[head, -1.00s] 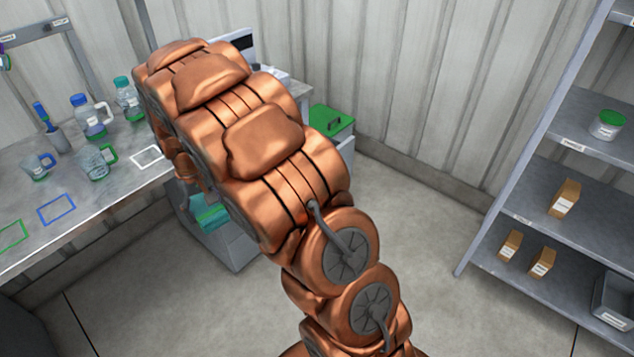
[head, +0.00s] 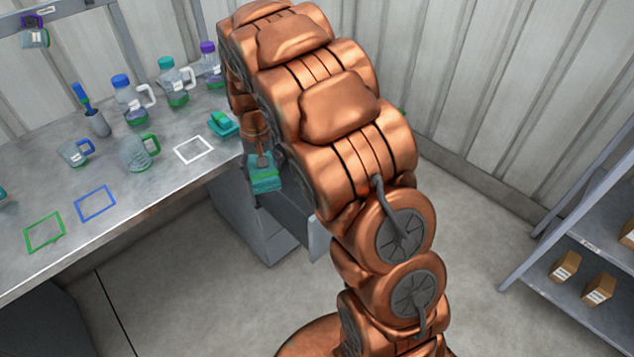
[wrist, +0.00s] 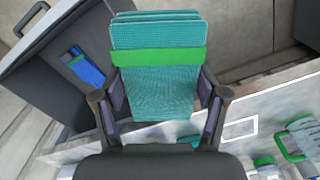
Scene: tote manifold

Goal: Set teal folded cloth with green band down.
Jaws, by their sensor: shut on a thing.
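The teal folded cloth with a green band (wrist: 155,90) is held between the two fingers of my gripper (wrist: 160,115), which is shut on it. In the head view the cloth (head: 265,183) hangs just off the right end of the bench's front edge, below my arm. My gripper itself is mostly hidden there by my arm. In the wrist view, bench top shows below and right of the cloth. A white outlined rectangle (head: 194,150) is marked on the bench, left of the cloth.
The grey bench (head: 160,185) also has a blue outline (head: 95,203) and a green outline (head: 45,233). Several bottles and jugs stand behind, including a green-handled jug (head: 139,152). A teal item (head: 223,124) lies near the white outline. A shelf (head: 570,285) stands right.

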